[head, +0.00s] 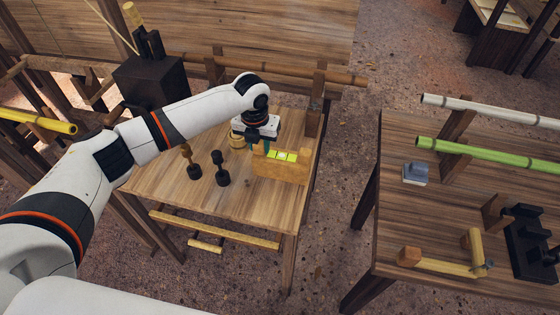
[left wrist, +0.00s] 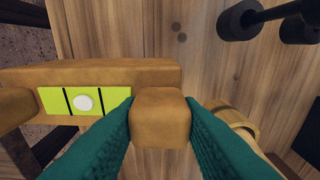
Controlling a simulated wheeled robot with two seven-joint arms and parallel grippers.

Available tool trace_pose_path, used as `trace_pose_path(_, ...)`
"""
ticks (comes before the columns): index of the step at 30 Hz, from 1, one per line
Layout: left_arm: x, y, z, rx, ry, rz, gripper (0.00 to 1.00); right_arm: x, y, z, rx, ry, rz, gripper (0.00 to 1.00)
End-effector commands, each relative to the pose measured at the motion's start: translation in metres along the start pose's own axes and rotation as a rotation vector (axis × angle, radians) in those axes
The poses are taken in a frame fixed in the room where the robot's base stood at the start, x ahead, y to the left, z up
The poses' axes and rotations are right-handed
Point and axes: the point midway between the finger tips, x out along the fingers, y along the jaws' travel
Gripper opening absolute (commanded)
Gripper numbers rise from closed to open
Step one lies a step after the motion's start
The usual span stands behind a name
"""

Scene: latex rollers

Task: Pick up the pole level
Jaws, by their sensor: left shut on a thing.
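The pole level (head: 282,168) is a wooden block piece with upright ends and a yellow-green vial strip, on the right part of the middle table in the head view. In the left wrist view the level (left wrist: 120,73) runs to the left, with its green vial and white round spot showing. My left gripper (head: 262,148) is over the level's left end. Its green fingers stand on both sides of the wooden end block (left wrist: 160,118) and are shut on it. I cannot tell whether the level is clear of the tabletop. My right gripper is not in view.
Two dark-based mallet-like tools (head: 220,168) stand to the left of the level, with a small wooden cup (head: 237,140) nearby. The middle table (head: 225,205) is clear in front. A right table (head: 420,225) holds a wooden frame (head: 450,266) and a grey-blue block (head: 415,173).

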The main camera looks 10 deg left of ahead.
Motion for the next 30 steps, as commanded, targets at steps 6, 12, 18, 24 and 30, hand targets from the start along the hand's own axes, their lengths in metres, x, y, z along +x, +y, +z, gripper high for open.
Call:
trace_pose_path(6,-0.007,0.000,-0.002,0.000,0.004,0.002,0.12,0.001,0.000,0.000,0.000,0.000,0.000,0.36)
trace_pose_path(12,-0.041,0.000,-0.007,0.000,0.007,0.003,0.12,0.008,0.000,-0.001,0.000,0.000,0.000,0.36)
trace_pose_path(18,-0.079,0.000,-0.011,-0.001,0.006,0.002,0.12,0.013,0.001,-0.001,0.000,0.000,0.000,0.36)
trace_pose_path(24,-0.106,0.000,-0.013,-0.001,0.002,0.002,0.12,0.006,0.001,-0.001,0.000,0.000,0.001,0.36)
trace_pose_path(30,-0.130,0.000,-0.016,-0.001,0.001,0.002,0.12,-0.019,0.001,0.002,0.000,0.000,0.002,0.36)
